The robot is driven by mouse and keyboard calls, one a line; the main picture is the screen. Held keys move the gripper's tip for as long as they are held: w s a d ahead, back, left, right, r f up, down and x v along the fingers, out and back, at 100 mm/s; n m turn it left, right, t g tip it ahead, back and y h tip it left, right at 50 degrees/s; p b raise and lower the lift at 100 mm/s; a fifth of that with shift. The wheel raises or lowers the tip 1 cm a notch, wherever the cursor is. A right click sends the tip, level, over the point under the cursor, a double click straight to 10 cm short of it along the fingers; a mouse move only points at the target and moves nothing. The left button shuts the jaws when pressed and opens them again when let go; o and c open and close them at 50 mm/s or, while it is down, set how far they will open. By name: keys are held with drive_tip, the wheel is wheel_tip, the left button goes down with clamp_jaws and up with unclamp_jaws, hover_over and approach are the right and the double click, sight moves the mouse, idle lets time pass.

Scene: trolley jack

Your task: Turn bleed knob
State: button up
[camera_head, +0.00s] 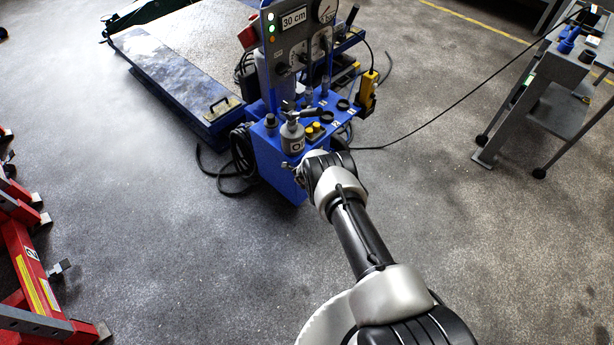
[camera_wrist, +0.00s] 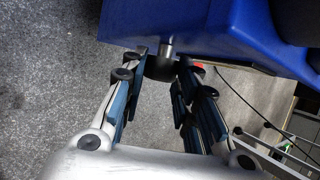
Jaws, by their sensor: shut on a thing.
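The blue jack unit (camera_head: 270,165) stands near the middle of the head view, and its blue body (camera_wrist: 180,22) fills the top of the wrist view. A dark round knob, the bleed knob (camera_wrist: 162,68), sticks out from it on a short metal stem. My gripper (camera_wrist: 163,65) has its two fingers on either side of the knob, near their tips, and is shut on it. In the head view my gripper (camera_head: 290,167) is small at the front of the blue body, partly hidden by my wrist, and the knob cannot be made out.
A grey bottle (camera_head: 292,138) and small knobs sit on top of the unit, below a gauge panel (camera_head: 297,45). A lift platform (camera_head: 180,50) lies behind. Black hoses (camera_head: 238,165) coil at its left. Red stands (camera_head: 30,265) are at far left. A cable crosses to a trolley (camera_head: 550,95).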

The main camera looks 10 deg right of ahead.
drive_tip(key=shift+s+a+t+h+p, duration=0.1)
drive_tip(key=shift+t+h+p, duration=0.25)
drive_tip(key=shift+p, duration=0.3)
drive_tip(key=shift+s+a+f+n+t+h+b, duration=0.1)
drive_tip(key=shift+n+t+h+b, duration=0.15)
drive_tip(key=shift+t+h, duration=0.35)
drive_tip(key=shift+a+f+n+t+h+b, duration=0.1)
drive_tip(key=shift+f+n+t+h+b, duration=0.1)
drive_tip(key=shift+t+h, duration=0.35)
drive_tip(key=shift+s+f+n+t+h+b, duration=0.15)
drive_tip(key=shift+n+t+h, duration=0.1)
drive_tip(key=shift+t+h, duration=0.3)
drive_tip(key=shift+w+r, duration=0.1)
drive_tip(key=shift+r, duration=0.05)
drive_tip(key=o, duration=1)
drive_tip(key=shift+o, duration=0.2)
